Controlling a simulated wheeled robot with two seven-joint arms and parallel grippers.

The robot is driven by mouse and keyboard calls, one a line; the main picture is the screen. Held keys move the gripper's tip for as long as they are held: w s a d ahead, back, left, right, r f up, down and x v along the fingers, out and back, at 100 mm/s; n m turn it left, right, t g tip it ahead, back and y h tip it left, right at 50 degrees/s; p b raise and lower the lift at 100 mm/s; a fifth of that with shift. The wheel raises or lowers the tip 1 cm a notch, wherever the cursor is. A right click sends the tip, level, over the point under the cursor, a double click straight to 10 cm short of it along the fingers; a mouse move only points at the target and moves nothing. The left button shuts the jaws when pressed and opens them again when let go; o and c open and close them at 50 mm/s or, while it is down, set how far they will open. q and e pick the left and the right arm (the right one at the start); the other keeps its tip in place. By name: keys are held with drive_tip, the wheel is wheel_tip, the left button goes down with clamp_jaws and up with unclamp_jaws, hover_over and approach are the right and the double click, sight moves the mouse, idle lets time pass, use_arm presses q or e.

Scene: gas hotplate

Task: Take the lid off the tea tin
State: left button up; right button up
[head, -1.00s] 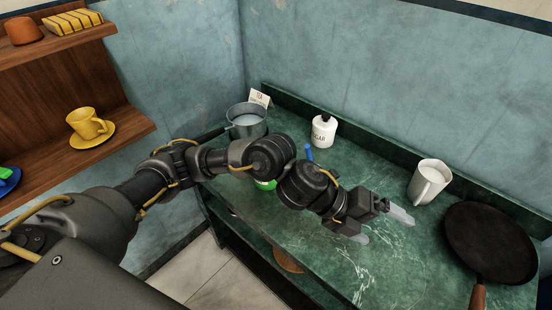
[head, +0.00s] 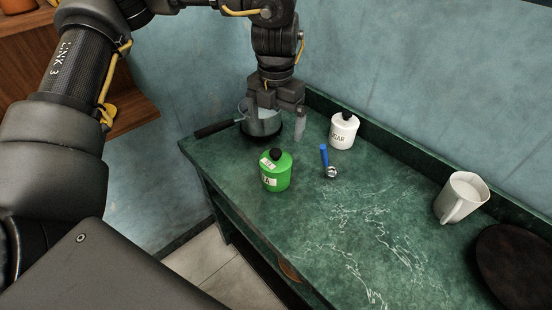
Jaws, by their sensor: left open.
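The green tea tin (head: 276,178) stands upright near the front edge of the counter, left of the middle. My right gripper is not in view.
A grey pot (head: 246,118) with a dark handle stands behind the tin. A blue-handled scoop (head: 324,156) and a white sugar jar (head: 343,131) are to the right. A white jug (head: 461,196) and dark pan (head: 515,268) stand farther right. The middle counter (head: 355,225) is clear.

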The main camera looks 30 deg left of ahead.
use_arm(q)
hover_over(275, 152)
wheel_tip(275, 152, down, 5)
drive_tip(key=shift+w+d+r, duration=0.1)
drive_tip(key=shift+d, duration=0.05)
drive_tip(key=shift+f+p, duration=0.3)
drive_tip(key=shift+f, duration=2.4)
drive_tip(key=c, duration=1.1)
